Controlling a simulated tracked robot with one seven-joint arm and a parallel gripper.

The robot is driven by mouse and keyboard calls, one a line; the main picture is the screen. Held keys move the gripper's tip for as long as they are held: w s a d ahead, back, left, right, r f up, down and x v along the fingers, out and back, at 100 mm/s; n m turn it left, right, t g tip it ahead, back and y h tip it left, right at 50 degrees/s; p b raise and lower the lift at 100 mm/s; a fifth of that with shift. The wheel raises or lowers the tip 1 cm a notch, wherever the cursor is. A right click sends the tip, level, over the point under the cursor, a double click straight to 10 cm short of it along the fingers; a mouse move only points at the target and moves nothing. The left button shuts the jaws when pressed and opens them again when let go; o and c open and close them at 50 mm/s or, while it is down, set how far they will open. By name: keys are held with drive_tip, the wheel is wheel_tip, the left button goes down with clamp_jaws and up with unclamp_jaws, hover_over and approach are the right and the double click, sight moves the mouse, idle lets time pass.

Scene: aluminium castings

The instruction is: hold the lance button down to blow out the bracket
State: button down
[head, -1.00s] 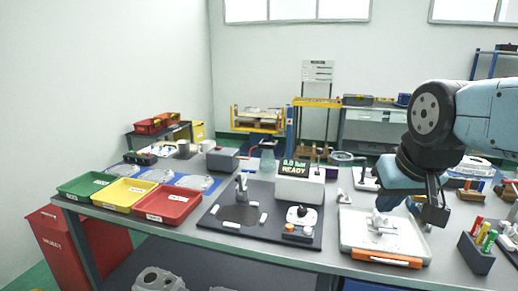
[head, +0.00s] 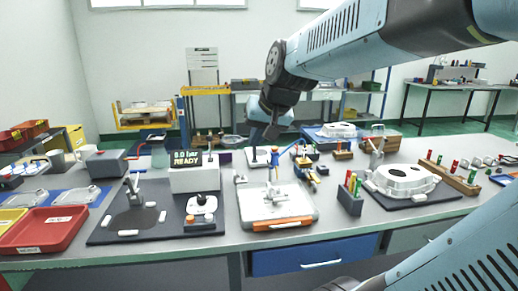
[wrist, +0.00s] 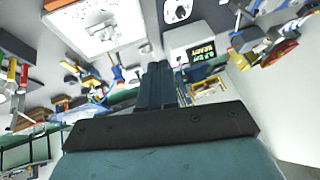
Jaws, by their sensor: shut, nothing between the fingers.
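The white readout box (head: 194,176) stands on the bench and shows "0.0 bar READY"; it also shows in the wrist view (wrist: 190,45). In front of it is a small white unit with a dark knob (head: 201,204) and small coloured buttons; I cannot tell which is the lance button. Left of it an upright grey nozzle-like piece (head: 133,187) stands on a dark mat (head: 105,228). I cannot identify the bracket for certain. My gripper (head: 263,133) is shut and empty, raised above the back of the bench, apart from the box; its fingers show in the wrist view (wrist: 156,85).
A white tray (head: 255,207) with an orange front edge lies right of the unit. A holder with coloured sticks (head: 350,199) and a white casting (head: 403,179) stand further right. Red bin (head: 45,229) is at left. My arm crosses the upper right.

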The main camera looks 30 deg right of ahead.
drive_tip(key=w+d+m+t, duration=0.1)
drive_tip(key=w+d+m, duration=0.3)
drive_tip(key=w+d, duration=0.5)
drive_tip(key=m+t+h, duration=0.1)
drive_tip(key=m+h, duration=0.2)
drive_tip(key=m, duration=0.1)
hover_over(276, 148)
drive_tip(key=shift+s+a+f, duration=0.1)
drive_tip(key=shift+f, duration=0.75)
drive_tip(key=shift+f, duration=4.4)
drive_tip(key=shift+f, duration=0.95)
